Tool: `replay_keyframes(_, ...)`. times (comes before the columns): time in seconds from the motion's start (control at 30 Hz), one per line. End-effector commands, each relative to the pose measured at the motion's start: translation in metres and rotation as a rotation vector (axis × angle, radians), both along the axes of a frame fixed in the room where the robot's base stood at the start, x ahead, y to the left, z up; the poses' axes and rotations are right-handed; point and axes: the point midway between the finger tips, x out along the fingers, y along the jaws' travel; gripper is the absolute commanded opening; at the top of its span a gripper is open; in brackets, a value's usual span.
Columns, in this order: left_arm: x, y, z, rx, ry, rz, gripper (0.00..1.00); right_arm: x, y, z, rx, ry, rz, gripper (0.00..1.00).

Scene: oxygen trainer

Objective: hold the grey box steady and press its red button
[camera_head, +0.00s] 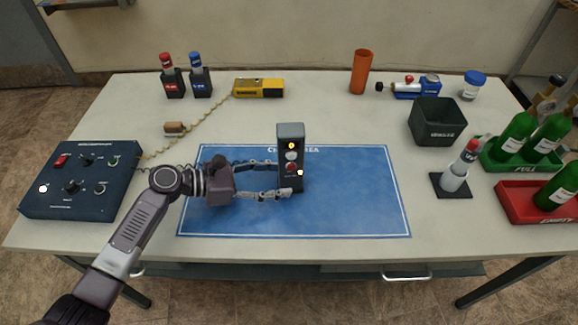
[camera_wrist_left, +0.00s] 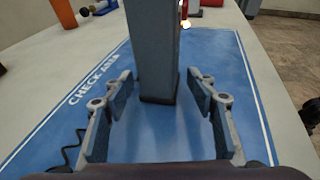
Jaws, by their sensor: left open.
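The grey box (camera_head: 291,143) stands upright on the blue check mat (camera_head: 350,210). In the left wrist view the box (camera_wrist_left: 152,50) stands ahead between the two open fingers (camera_wrist_left: 160,112), with gaps showing on both sides. My right gripper is not in view.
A dark control panel (camera_head: 82,180) sits at the left, its cable running to a yellow meter (camera_head: 259,88). A dark bin (camera_head: 437,121), a syringe-like item in a black stand (camera_head: 453,182) and green and red bottle trays stand right. The mat's right half is clear.

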Motion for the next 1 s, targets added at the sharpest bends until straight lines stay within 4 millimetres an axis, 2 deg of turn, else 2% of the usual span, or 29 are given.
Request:
replay_keyframes(0.1, 0.004, -0.013, -0.002, -0.001, 0.0, -0.002, 0.52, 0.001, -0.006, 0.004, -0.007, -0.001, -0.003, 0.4)
replay_keyframes(0.23, 0.007, -0.022, -0.005, -0.001, -0.001, -0.001, 0.52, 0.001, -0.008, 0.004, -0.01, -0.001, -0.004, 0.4)
replay_keyframes(0.63, 0.008, -0.026, -0.007, 0.001, -0.002, -0.001, 0.52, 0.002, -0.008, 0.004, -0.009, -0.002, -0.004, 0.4)
replay_keyframes(0.9, 0.008, -0.026, -0.007, 0.0, -0.002, -0.002, 0.22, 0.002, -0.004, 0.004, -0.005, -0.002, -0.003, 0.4)
replay_keyframes(1.0, 0.008, -0.025, -0.007, 0.001, 0.0, -0.001, 0.2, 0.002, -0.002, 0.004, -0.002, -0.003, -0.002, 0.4)
